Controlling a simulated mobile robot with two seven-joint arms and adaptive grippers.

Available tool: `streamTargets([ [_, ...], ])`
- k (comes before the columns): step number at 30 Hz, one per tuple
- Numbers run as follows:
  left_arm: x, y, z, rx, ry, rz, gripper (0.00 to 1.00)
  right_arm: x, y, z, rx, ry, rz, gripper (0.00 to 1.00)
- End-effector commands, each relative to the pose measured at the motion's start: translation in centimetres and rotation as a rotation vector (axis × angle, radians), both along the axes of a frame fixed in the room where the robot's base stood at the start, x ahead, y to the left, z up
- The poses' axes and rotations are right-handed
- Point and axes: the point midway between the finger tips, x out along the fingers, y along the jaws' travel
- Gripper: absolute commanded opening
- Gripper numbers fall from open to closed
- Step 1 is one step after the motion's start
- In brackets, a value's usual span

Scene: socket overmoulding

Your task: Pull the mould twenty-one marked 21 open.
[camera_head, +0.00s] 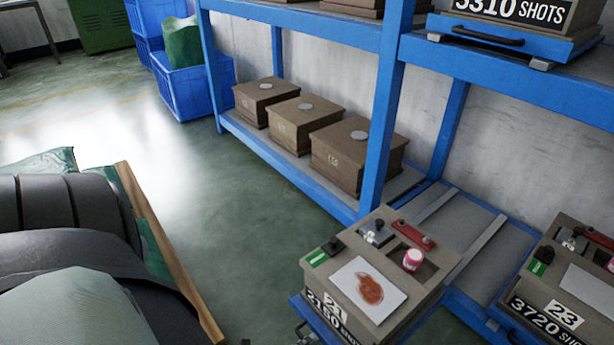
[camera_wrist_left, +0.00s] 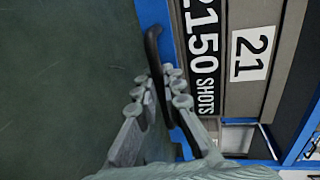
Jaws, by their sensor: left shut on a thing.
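The mould marked 21 (camera_head: 350,290) is a tan block with a "2150 SHOTS" plate. It sits on a blue tray that juts out in front of the blue rack, with bare rails behind it. In the left wrist view, the mould's front (camera_wrist_left: 232,100) with its "21" label fills the right side. A black bar handle (camera_wrist_left: 153,45) runs along the blue tray front. My left gripper (camera_wrist_left: 157,92) has its fingers on both sides of this handle and is shut on it. In the head view only a small bit of it shows by the tray's front. My right gripper is not in view.
The mould marked 23 (camera_head: 570,285) stands to the right on the same rack. Blue rack posts (camera_head: 384,110) rise behind. Several brown boxes (camera_head: 358,155) sit on the lower shelf. Green floor (camera_head: 255,230) between is clear.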

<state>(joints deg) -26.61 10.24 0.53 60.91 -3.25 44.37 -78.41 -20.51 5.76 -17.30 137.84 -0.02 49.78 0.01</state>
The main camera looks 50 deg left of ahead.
Motion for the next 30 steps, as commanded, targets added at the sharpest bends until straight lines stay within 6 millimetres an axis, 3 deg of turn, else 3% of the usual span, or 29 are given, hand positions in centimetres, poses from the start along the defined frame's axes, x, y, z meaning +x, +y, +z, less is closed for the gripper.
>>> streamTargets([
  [5, 0.0, -0.1, 0.0, 0.0, 0.0, -0.002, 0.0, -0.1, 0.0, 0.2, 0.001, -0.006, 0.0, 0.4],
  [6, 0.0, -0.1, 0.0, 0.0, 0.0, -0.002, 0.09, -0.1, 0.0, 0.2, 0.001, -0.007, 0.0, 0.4],
  [12, 0.0, -0.1, 0.0, 0.0, 0.0, -0.001, 0.3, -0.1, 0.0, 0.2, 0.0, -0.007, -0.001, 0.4],
  [22, -0.5, 0.0, 0.0, 0.0, 0.002, 0.0, 0.3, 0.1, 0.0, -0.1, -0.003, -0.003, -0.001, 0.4],
  [26, -2.3, 0.2, 0.3, 0.0, 0.004, 0.0, 0.3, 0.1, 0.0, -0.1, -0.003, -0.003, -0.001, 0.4],
  [30, -5.2, 0.4, 0.9, 0.001, 0.005, 0.001, 0.3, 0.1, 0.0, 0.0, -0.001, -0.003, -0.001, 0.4],
])
